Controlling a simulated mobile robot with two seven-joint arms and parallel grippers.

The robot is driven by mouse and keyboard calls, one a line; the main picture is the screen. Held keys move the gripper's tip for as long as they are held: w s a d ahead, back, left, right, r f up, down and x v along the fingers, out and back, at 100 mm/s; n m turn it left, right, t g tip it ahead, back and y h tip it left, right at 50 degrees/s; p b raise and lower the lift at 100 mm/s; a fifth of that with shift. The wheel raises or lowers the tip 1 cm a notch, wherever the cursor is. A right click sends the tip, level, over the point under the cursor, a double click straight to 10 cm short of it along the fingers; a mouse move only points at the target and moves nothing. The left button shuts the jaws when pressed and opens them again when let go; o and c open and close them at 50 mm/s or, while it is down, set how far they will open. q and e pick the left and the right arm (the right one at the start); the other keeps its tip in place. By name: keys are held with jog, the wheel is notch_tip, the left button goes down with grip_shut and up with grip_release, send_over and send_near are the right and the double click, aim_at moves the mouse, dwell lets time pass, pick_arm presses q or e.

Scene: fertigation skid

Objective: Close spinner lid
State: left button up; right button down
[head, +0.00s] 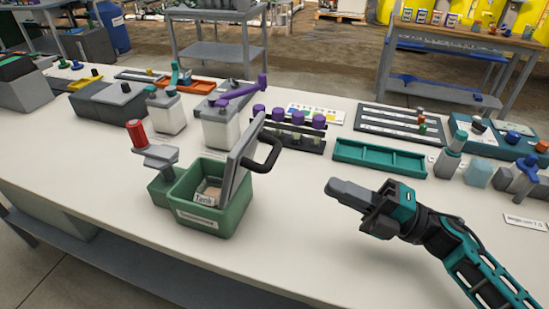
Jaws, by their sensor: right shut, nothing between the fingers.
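A green box-shaped spinner (228,217) stands near the front of the white table, with a label on its front. Its grey lid (243,157) stands up, open, on the box's right side, and a black loop handle (268,152) sticks out from it to the right. A card marked "Tank" shows inside the box. My right gripper (335,187) is shut and empty, to the right of the spinner and apart from the lid and handle. My left gripper is out of view.
Bottles stand at right. The table between spinner and right gripper is clear.

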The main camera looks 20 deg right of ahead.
jog(key=f, duration=0.1)
jog(key=p, duration=0.1)
send_near(250, 151)
jog(key=x, duration=0.6)
jog(key=shift+w+a, duration=0.25)
jog(key=shift+a, duration=0.15)
pick_arm(q)
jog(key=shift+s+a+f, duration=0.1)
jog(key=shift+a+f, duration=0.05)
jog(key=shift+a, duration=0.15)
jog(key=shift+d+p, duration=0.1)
jog(key=shift+p, duration=0.2)
pick_arm(e)
jog(key=shift+r, duration=0.1)
